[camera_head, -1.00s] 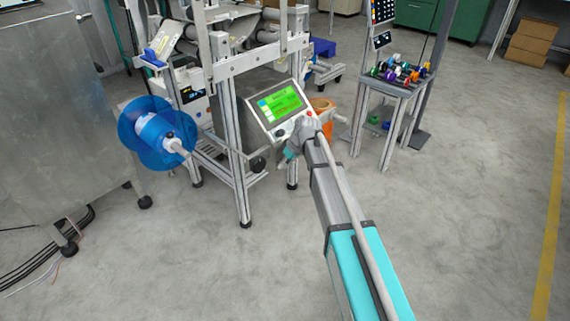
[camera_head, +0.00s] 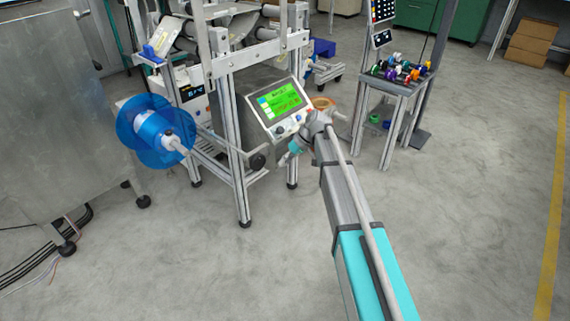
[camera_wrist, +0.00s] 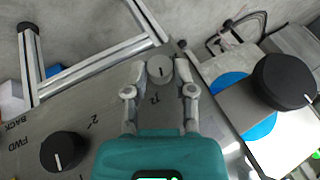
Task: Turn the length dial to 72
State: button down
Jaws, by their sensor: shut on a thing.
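The control panel (camera_head: 247,101) with a lit green screen (camera_head: 281,101) stands on the machine frame; the figures on the screen are too small to read. In the wrist view a small pale grey dial (camera_wrist: 159,69) with a dark pointer line sits between the two fingertips of my gripper (camera_wrist: 160,76). My gripper is shut on this dial. Dark markings are printed on the panel face below the dial, hard to read. In the head view my gripper (camera_head: 303,131) is at the panel's lower right corner, and the dial cannot be made out clearly.
In the wrist view, black knobs stand at lower left (camera_wrist: 65,150) and right (camera_wrist: 285,82) of the fingers. A blue reel (camera_head: 155,132) is left of the frame. A small table (camera_head: 398,88) with coloured spools stands right. The floor in front is clear.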

jog(key=g+y+b, duration=0.2)
jog(key=shift+w+d+f+m+b, duration=0.2)
jog(key=shift+f+m+b, duration=0.2)
jog(key=shift+r+g+y+b, duration=0.1)
jog(key=shift+g+y+b, duration=0.4)
jog(key=shift+g+b, duration=0.25)
jog(key=shift+s+r, duration=0.1)
jog(key=shift+c, duration=2.2)
grip_release()
jog(key=shift+r+t+p, duration=0.15)
jog(key=shift+t+p, duration=0.1)
jog(key=shift+p, duration=0.25)
